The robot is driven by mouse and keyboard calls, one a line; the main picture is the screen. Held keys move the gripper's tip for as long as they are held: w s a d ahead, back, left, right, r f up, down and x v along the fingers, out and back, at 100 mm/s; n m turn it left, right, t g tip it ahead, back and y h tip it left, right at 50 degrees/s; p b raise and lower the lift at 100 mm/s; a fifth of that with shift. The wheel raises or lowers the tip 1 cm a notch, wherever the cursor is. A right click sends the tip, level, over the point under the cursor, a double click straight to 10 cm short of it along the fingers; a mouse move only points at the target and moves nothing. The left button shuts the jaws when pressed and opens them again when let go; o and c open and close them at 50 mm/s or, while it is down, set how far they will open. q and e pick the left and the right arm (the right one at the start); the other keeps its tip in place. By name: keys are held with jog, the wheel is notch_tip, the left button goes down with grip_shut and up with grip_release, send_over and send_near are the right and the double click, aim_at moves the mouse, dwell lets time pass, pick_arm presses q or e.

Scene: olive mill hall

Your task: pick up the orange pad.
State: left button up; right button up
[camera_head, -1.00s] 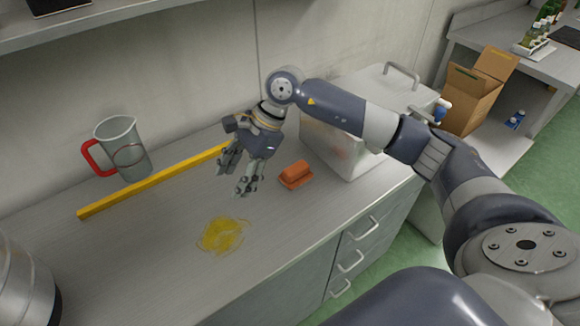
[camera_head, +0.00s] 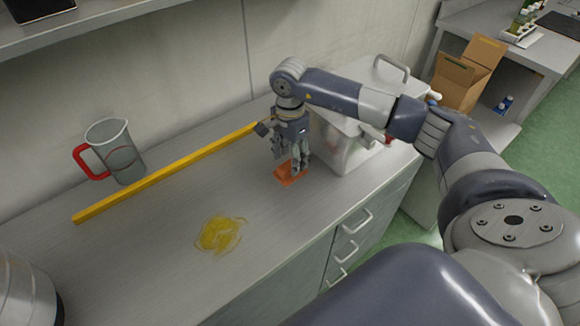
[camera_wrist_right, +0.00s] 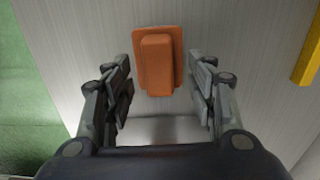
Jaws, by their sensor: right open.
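The orange pad (camera_head: 285,177) lies on the metal counter, partly hidden behind my right gripper in the head view. In the right wrist view the pad (camera_wrist_right: 157,62) shows as a flat base with a raised grip block on top. My right gripper (camera_head: 289,168) points down just over the pad. In the wrist view its two open fingers (camera_wrist_right: 160,84) stand on either side of the pad's near part, with gaps on both sides. Nothing is between them but the pad's grip; no contact shows. My left gripper is not in view.
A yellow bar (camera_head: 165,175) lies along the back of the counter (camera_head: 150,270). A clear jug with a red handle (camera_head: 117,152) stands at the back left. A yellow smear (camera_head: 221,235) is at the middle. A pale box (camera_head: 350,147) stands close right of my right gripper.

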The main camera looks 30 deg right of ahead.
aim_at(290, 164)
notch_tip(290, 164, down, 2)
jog(key=shift+s+f+p, duration=0.15)
jog(key=shift+p, duration=0.15)
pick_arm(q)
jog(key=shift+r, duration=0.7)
pick_arm(e)
jog(key=shift+f, duration=0.45)
jog(key=shift+c, duration=0.6)
jog(key=c, duration=1)
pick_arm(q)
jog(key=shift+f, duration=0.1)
pick_arm(e)
jog(key=shift+r, duration=0.1)
